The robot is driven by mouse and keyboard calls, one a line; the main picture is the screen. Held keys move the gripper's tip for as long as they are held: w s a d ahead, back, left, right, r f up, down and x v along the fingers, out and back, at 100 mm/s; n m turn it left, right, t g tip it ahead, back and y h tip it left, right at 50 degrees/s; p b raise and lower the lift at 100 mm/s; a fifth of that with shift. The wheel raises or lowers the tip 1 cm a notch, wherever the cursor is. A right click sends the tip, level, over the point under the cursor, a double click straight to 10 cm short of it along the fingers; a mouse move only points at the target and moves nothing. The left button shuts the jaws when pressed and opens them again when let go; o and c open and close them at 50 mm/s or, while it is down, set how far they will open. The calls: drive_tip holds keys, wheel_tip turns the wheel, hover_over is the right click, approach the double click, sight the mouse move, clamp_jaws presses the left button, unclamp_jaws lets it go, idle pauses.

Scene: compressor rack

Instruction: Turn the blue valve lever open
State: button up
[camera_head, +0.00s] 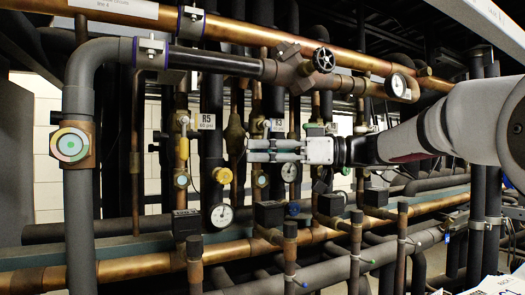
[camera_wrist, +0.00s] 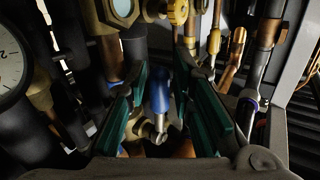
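The blue valve lever (camera_wrist: 160,90) shows in the wrist view as a blue handle on a metal stem, with brass fittings below it. My gripper (camera_wrist: 165,108) has its two green-padded fingers on either side of the lever, with a visible gap on both sides. It is open, and the lever is not clasped. In the head view my gripper (camera_head: 262,151) reaches left in among the pipes at the middle of the rack.
A large copper pipe (camera_head: 240,32) crosses above, with a round black handwheel (camera_head: 324,60). Gauges (camera_head: 221,215) and brass fittings crowd around my gripper. A dial (camera_wrist: 12,62) stands at the left of the wrist view. Free room between the pipes is narrow.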

clamp_jaws()
drive_tip(key=shift+w+d+f+b, duration=0.1)
drive_tip(key=shift+w+b, duration=0.05)
drive_tip(key=shift+b, duration=0.5)
drive_tip(key=shift+d+n+h+b, duration=0.3)
drive_tip(key=shift+n+h+b, duration=0.1)
drive_tip(key=shift+h+b, duration=0.4)
unclamp_jaws()
drive_tip(key=shift+d, duration=0.1)
